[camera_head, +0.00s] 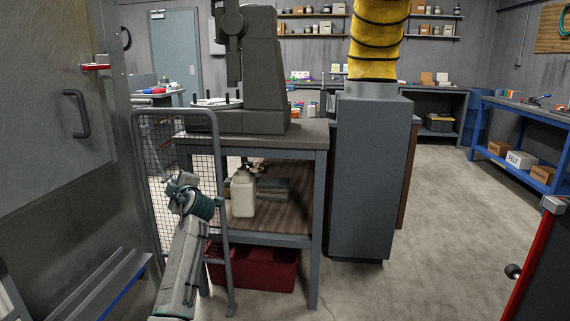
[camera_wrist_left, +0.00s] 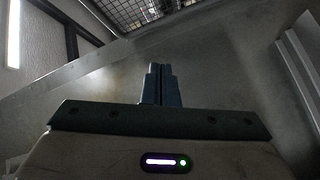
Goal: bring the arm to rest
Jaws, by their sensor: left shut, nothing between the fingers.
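My left arm comes in from the bottom left of the head view, and its wrist end with the left gripper (camera_head: 181,181) is up in front of the mesh guard. In the left wrist view the two fingers of the left gripper (camera_wrist_left: 160,84) are together, with nothing between them. They point toward a plain grey surface and touch nothing that I can see. My right gripper is not in either view.
A wire mesh guard (camera_head: 215,160) stands close to the left arm. Behind it is a bench (camera_head: 310,136) with a machine (camera_head: 262,70) on top and a white jug (camera_head: 243,194) on its shelf. A red bin (camera_head: 255,270) sits below. Open floor (camera_head: 440,220) lies to the right.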

